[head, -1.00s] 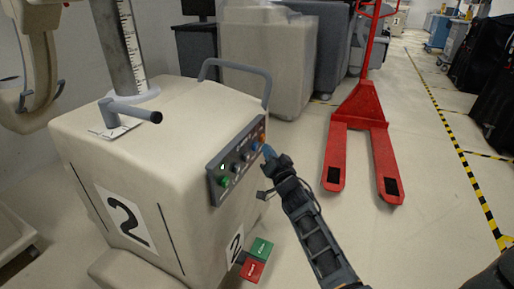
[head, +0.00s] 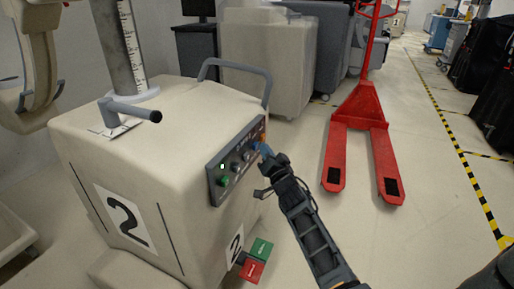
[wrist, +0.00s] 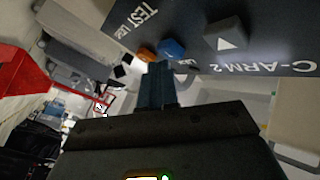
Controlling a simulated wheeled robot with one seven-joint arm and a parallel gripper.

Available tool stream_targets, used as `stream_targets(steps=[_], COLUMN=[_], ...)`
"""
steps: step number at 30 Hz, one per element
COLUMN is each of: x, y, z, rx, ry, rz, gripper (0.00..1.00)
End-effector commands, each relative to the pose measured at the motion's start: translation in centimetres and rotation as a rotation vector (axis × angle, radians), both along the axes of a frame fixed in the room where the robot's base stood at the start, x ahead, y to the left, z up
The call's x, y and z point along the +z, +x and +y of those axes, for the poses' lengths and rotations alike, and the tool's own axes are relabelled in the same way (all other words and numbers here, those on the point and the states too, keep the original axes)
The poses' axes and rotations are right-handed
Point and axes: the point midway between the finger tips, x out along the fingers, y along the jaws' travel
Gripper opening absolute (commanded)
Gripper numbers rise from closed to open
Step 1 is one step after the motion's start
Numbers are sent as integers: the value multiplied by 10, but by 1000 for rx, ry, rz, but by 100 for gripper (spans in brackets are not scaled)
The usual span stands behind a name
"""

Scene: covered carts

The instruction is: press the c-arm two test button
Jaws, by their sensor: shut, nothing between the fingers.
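The c-arm two cart (head: 175,150) is a covered beige cart with a "2" on its front and side. Its slanted grey control panel (head: 213,190) holds several buttons, including a green one (head: 223,181). In the wrist view the panel (wrist: 275,25) reads "C-ARM 2" and "TEST".
A grey handle (head: 235,66) rises behind the panel. Red and green pedals (head: 256,259) sit low beside the cart. A red pallet jack (head: 358,120) stands to the right. Floor between it and the cart is clear.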

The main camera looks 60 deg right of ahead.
Motion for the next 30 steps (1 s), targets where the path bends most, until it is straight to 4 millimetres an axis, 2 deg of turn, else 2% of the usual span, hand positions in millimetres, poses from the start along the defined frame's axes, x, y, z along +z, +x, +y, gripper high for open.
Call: stream_targets(steps=[30], x=[0], y=[10], z=[1], rx=[1], ry=[0], rz=[0], gripper=[0])
